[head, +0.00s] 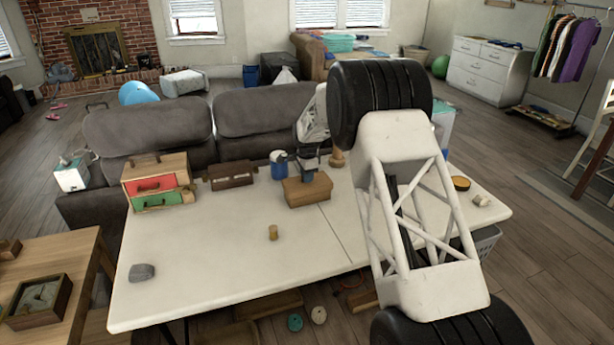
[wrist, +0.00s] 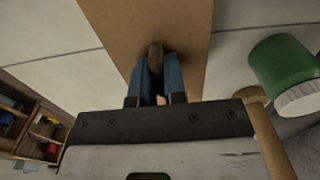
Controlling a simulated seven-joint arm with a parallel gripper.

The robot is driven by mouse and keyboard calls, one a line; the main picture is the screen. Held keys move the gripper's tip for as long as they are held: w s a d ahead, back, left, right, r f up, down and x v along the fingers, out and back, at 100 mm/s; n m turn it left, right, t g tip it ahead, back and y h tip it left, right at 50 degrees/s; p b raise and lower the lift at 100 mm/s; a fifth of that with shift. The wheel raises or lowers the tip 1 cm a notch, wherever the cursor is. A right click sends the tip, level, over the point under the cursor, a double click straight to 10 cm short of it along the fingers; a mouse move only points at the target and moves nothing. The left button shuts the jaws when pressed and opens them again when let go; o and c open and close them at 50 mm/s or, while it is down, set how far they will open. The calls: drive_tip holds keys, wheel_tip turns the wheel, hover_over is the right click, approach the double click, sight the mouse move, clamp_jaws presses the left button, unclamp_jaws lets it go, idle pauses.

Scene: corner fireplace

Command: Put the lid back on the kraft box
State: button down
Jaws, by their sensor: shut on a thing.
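The kraft box (head: 306,193) is a plain brown block near the back middle of the white table. My gripper (head: 309,172) points down at its top. In the wrist view my gripper (wrist: 156,75) has its blue fingers shut on a small brown grip (wrist: 156,56) over a flat brown panel, which looks like the lid (wrist: 120,18). The box top looks covered in the head view, but the fingers hide part of it. I cannot tell whether the lid rests fully on the box.
A blue jar (head: 278,164) stands just left of my gripper. A green jar (wrist: 285,70) is close by in the wrist view. A drawer chest (head: 158,182) and a dark brown case (head: 230,175) stand at the back left. A small tan cylinder (head: 273,232) and grey stone (head: 142,272) are in front.

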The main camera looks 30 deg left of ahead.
drive_tip(key=shift+f, duration=0.4)
idle(0.3)
drive_tip(key=c, duration=1.1)
unclamp_jaws()
drive_tip(key=shift+r, duration=3.9)
